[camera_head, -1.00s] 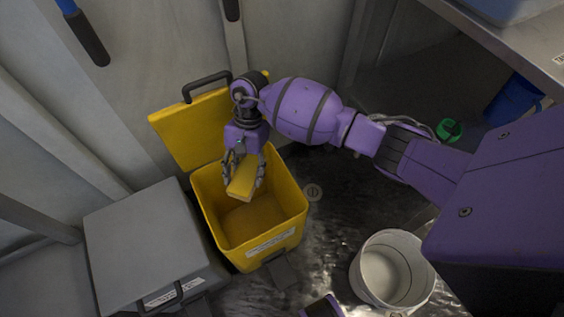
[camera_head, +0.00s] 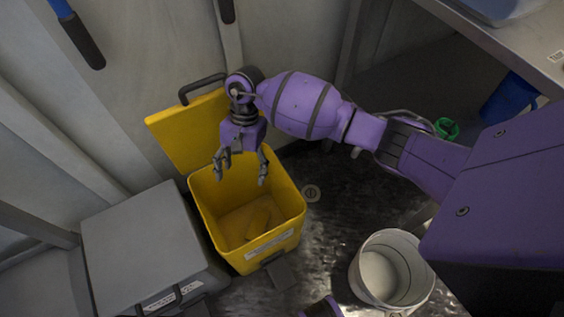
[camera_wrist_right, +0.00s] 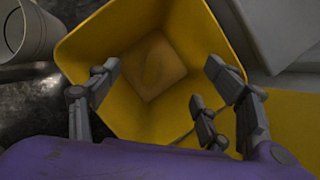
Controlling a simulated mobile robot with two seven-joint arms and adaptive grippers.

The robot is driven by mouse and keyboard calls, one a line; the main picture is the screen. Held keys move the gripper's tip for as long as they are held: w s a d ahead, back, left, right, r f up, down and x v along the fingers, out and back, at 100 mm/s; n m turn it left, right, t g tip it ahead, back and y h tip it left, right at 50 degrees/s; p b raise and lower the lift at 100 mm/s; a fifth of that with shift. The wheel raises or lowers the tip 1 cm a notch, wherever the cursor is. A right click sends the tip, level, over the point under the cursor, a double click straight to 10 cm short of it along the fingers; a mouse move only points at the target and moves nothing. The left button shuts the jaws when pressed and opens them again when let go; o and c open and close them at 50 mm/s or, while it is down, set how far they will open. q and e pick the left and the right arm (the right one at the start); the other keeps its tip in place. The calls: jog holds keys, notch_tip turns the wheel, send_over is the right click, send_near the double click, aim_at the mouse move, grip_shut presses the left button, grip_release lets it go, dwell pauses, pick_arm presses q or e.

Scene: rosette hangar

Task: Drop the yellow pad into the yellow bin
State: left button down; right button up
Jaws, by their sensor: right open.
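The yellow bin (camera_head: 292,212) stands on the floor with its lid (camera_head: 183,137) tipped open against the wall behind. The yellow pad (camera_head: 258,221) lies on the floor of the bin, in its shade. In the right wrist view the pad (camera_wrist_right: 152,68) shows faintly at the bottom of the bin (camera_wrist_right: 205,42). My right gripper (camera_head: 241,176) is over the bin's opening, with its fingers spread apart and nothing between them. Its fingers (camera_wrist_right: 162,85) frame the bin's inside in the wrist view. My left gripper is not in view.
A closed grey bin (camera_head: 145,240) stands just left of the yellow one. A white bucket (camera_head: 365,262) stands on the dark, shiny floor to the right. A metal bench (camera_head: 505,52) is at the upper right, with a green object (camera_head: 446,128) and a blue container (camera_head: 508,98) below it.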

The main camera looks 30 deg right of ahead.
notch_tip(320, 180, up, 8)
jog(key=shift+w+r, duration=0.15)
dwell(0.5)
